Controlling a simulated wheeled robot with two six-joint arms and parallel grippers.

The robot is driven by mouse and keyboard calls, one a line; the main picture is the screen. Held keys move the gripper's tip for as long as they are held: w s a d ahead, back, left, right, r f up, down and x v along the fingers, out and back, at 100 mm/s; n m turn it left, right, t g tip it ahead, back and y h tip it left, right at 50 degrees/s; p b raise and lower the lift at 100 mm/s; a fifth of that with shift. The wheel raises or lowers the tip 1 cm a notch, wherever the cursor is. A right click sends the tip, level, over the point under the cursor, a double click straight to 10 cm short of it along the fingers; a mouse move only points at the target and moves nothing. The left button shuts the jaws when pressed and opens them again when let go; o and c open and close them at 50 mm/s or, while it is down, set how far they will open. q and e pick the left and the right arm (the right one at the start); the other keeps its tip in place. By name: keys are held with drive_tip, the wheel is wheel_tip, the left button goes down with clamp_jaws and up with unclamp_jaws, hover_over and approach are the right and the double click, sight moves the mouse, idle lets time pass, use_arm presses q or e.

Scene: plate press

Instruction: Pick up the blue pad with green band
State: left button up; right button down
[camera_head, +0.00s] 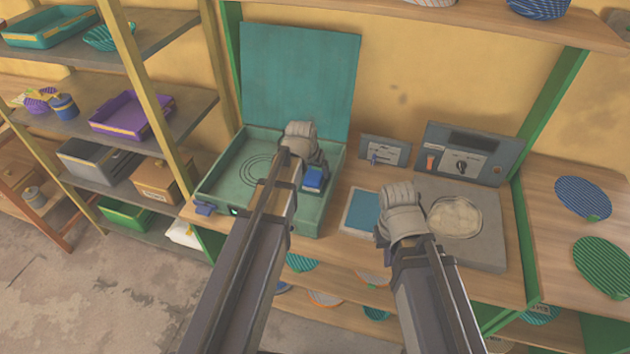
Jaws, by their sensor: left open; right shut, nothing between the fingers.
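A blue striped oval pad (583,198) with a small green patch at its lower edge lies on the right-hand wooden counter. It is the closest match to the blue pad with green band. Both grippers are well to its left and apart from it. My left gripper (300,132) is open over the open teal press box (225,180), and no held object shows. My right gripper (398,192) is shut and empty, beside the grey plate unit on the middle counter. A small blue block (314,179) shows by my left wrist; whether they touch is unclear.
A green striped pad (603,265) lies nearer on the right counter. A grey plate unit (487,230) with a pale round disc and a control box (470,150) stand between my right gripper and that counter. A framed blue panel (362,212) lies between the grippers. Shelves stand left.

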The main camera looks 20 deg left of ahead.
sight(315, 174)
use_arm(q)
drive_tip(key=b+x, duration=0.3)
drive_tip(key=x, duration=0.1)
drive_tip(key=shift+w, duration=0.15)
use_arm(e)
wheel_tip(315, 174, down, 4)
drive_tip(key=shift+r, duration=0.15)
use_arm(q)
drive_tip(key=shift+r, duration=0.1)
use_arm(e)
drive_tip(key=shift+r, duration=0.1)
use_arm(q)
drive_tip(key=shift+c, duration=0.4)
drive_tip(key=c, duration=1)
